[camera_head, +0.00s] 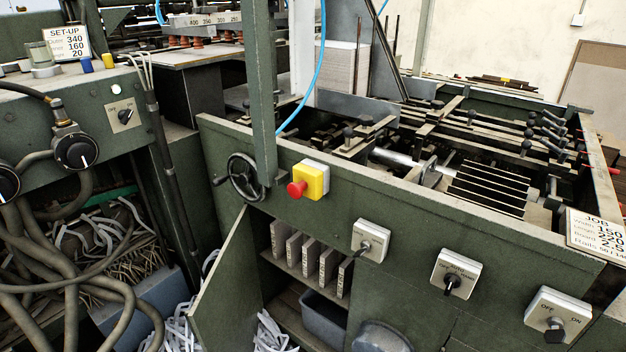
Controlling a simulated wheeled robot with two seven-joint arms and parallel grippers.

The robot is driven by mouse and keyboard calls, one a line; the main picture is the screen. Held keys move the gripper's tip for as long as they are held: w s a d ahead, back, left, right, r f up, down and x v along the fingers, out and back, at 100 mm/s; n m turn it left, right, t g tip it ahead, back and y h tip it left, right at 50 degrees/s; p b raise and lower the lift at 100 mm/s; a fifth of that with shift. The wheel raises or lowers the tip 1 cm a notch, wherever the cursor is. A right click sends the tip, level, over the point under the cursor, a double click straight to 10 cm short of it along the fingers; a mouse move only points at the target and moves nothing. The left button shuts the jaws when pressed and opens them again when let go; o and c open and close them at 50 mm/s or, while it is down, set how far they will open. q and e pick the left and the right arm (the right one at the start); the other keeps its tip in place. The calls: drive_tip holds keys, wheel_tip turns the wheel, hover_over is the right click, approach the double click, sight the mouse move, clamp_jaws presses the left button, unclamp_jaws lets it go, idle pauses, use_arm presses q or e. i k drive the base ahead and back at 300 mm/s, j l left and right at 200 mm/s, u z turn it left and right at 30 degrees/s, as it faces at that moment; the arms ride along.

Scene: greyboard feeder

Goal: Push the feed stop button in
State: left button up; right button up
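The stop button (296,189) is a red mushroom head on a yellow box (314,180) with a pale back. The box is fixed to the front of the green machine panel, right of a black handwheel. The red head stands out from the box toward the lower left. I cannot read a label on it. Neither of my grippers shows in the head view, and nothing touches the button.
A handwheel (243,177) and a vertical green post (263,100) stand left of the button. White switch boxes (371,240) run along the panel to the right. An open cabinet door (226,285) juts out below. A blue hose (312,85) hangs above.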

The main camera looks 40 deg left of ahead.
sight(295, 190)
drive_tip(key=u, duration=1.3)
